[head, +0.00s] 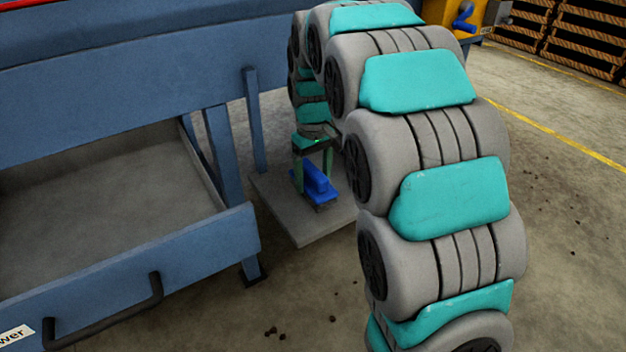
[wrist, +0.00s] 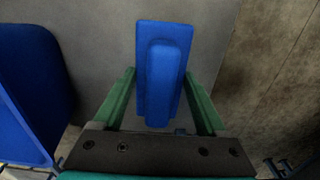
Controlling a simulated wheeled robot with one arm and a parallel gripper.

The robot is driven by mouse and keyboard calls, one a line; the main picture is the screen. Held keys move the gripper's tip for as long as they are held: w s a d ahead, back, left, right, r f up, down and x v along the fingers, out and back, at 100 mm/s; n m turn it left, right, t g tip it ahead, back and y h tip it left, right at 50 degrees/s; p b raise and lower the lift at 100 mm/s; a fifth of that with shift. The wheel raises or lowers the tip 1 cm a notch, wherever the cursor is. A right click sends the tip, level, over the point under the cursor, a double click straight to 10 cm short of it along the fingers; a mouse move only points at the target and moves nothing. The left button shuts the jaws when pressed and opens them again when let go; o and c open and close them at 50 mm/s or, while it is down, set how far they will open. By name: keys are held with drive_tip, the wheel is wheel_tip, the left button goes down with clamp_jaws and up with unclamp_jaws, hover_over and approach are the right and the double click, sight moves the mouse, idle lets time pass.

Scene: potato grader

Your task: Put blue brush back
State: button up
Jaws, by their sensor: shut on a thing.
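The blue brush (head: 318,183) has a blue handle block and a brownish bristle underside. It is upright, over the grey slab (head: 283,221) beside the blue machine's leg. My gripper (head: 314,168) points down from above and is shut on the brush. In the wrist view, the brush (wrist: 163,60) lies between the two green fingers of my gripper (wrist: 161,78). I cannot tell whether the bristles touch the slab or hang just above it.
A blue machine frame (head: 110,90) and a drawer-like bin with a black handle (head: 110,315) stand left. A blue object (wrist: 30,85), unclear what, is left in the wrist view. Dark crumbs lie on the open floor at right. Wooden crates (head: 585,35) stand far right.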

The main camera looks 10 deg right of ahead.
drive_tip(key=shift+w+f, duration=0.1)
drive_tip(key=shift+f, duration=0.55)
drive_tip(key=o, duration=1.5)
drive_tip(key=shift+f, duration=0.15)
drive_tip(key=shift+o, duration=0.2)
